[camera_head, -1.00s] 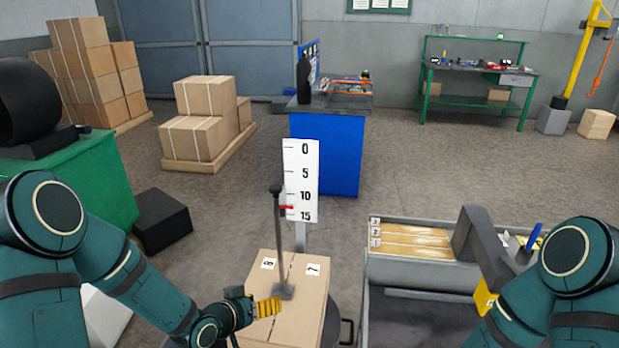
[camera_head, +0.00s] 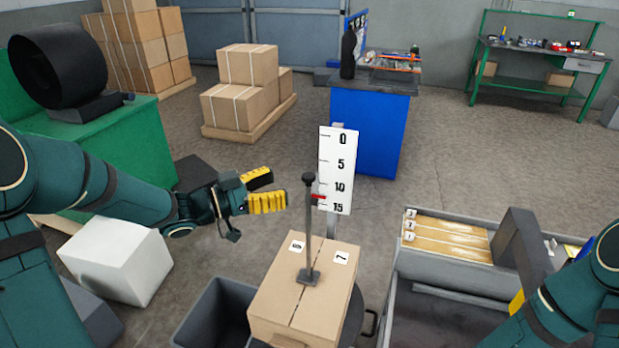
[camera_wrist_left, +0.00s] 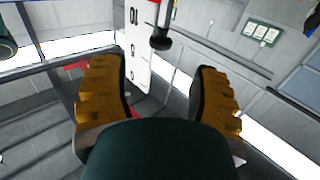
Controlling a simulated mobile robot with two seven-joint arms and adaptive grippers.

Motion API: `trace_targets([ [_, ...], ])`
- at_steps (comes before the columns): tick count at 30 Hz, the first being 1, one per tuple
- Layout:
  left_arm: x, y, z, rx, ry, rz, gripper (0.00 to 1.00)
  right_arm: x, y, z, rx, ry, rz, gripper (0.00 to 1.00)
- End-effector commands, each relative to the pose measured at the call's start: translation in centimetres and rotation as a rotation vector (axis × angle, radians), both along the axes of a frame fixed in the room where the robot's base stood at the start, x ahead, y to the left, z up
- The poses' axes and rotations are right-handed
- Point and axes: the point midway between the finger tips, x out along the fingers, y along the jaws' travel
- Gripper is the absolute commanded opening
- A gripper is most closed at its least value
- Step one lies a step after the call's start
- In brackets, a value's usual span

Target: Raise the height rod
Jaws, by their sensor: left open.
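The height rod (camera_head: 309,225) is a thin dark grey upright rod with a black knob on top and a small square foot on a cardboard box (camera_head: 292,296). Behind it stands a white scale board (camera_head: 338,168) marked 0, 5, 10, 15, with a red pointer (camera_head: 318,197) between 10 and 15. My left gripper (camera_head: 276,190) is open and empty, left of the rod's knob and apart from it. In the left wrist view the knob (camera_wrist_left: 160,43) and scale (camera_wrist_left: 138,50) show beyond the yellow fingers (camera_wrist_left: 160,105). My right arm shows at the right edge; its gripper is out of view.
A grey drawer unit (camera_head: 440,262) with wooden strips stands right of the box. A dark bin (camera_head: 210,318) and a white cube (camera_head: 118,258) are to the left. A blue cabinet (camera_head: 368,130) stands behind the scale. Air around the rod's top looks clear.

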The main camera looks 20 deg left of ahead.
Motion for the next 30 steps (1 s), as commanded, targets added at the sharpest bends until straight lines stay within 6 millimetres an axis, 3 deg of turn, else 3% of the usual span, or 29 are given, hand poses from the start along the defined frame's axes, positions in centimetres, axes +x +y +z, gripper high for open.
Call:
trace_targets([
  [6,3.0,-3.2,-0.1,0.0,-0.001,-0.002,0.61,0.1,0.0,-0.7,0.0,-0.003,-0.001,0.47],
  [12,4.8,-5.1,-0.1,0.0,-0.001,-0.001,0.61,0.2,0.0,-1.0,-0.001,-0.005,-0.001,0.47],
  [26,5.5,-5.9,0.0,0.0,0.0,0.001,0.61,0.2,0.0,-1.1,-0.001,-0.006,-0.001,0.47],
  [29,5.5,-5.9,0.0,0.0,0.0,0.001,0.32,0.2,0.0,-1.1,-0.001,-0.006,-0.001,0.47],
  [30,5.5,-5.9,0.0,0.0,0.0,0.001,0.18,0.2,0.0,-1.1,-0.001,-0.006,-0.001,0.47],
])
